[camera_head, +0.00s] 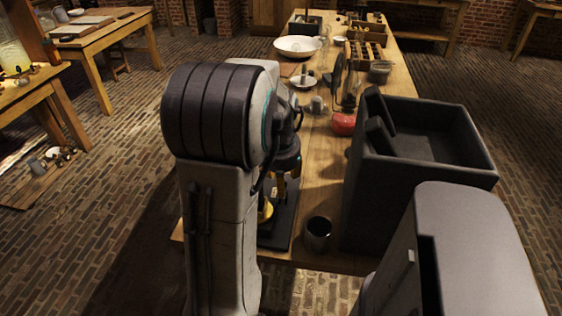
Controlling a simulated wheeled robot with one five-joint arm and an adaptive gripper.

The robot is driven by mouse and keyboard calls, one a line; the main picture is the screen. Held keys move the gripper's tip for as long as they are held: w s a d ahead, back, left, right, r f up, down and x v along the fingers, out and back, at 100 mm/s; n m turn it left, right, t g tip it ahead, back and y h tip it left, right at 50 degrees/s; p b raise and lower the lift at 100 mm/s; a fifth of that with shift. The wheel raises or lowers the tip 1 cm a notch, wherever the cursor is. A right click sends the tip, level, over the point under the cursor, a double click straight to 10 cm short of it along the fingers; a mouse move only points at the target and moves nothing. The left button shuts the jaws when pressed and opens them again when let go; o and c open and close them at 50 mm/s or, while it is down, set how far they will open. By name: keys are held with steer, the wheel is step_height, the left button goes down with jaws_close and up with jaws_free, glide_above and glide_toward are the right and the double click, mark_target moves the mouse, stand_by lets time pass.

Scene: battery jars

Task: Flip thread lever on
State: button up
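My arm stands in the middle of the view and hides much of the table's near left part. The end of my arm, with my gripper (284,182), points down behind the arm, above a dark flat board (283,228) at the table's near edge. A small yellow, brass-like piece (266,212) shows beside my arm, low over the board. I cannot tell whether the gripper touches it. The finger gap is too small and too covered to read. I cannot make out a thread lever; it may be hidden behind my arm.
A dark cup (318,233) stands right of the board. A large dark open box (420,190) takes up the table's right side. Farther back are a red object (344,124), a white bowl (297,46) and a wooden rack (366,48). Brick floor lies open at left.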

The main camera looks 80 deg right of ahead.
steer(key=v, duration=1)
steer(key=shift+c, duration=0.2)
